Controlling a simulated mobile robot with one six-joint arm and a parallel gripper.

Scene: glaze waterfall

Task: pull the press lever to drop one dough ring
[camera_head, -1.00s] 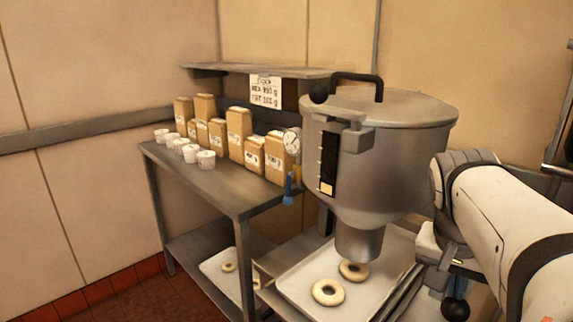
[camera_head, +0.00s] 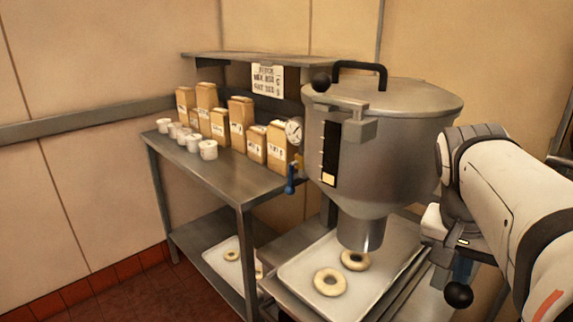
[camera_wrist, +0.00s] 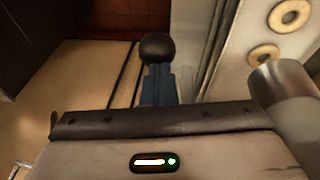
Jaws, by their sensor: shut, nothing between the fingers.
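The dough press is a large steel hopper (camera_head: 385,150) with a spout (camera_head: 361,232) over a tray. A round black knob (camera_head: 458,294), which looks like the lever's end, is right below my gripper (camera_head: 464,268). In the wrist view the knob (camera_wrist: 157,46) is just past the blue fingertips of my gripper (camera_wrist: 158,72), which are shut with nothing between them. I cannot tell if they touch the knob; any rod is hidden. One pale dough ring (camera_head: 330,282) lies on the tray, and another dough ring (camera_head: 355,260) lies under the spout.
The tray (camera_head: 296,272) is beneath the spout. A steel table (camera_head: 235,185) at the left holds several paper bags (camera_head: 241,122) and white cups (camera_head: 208,150). A second black knob (camera_head: 320,82) is at the hopper's top. The floor (camera_head: 120,290) at the lower left is clear.

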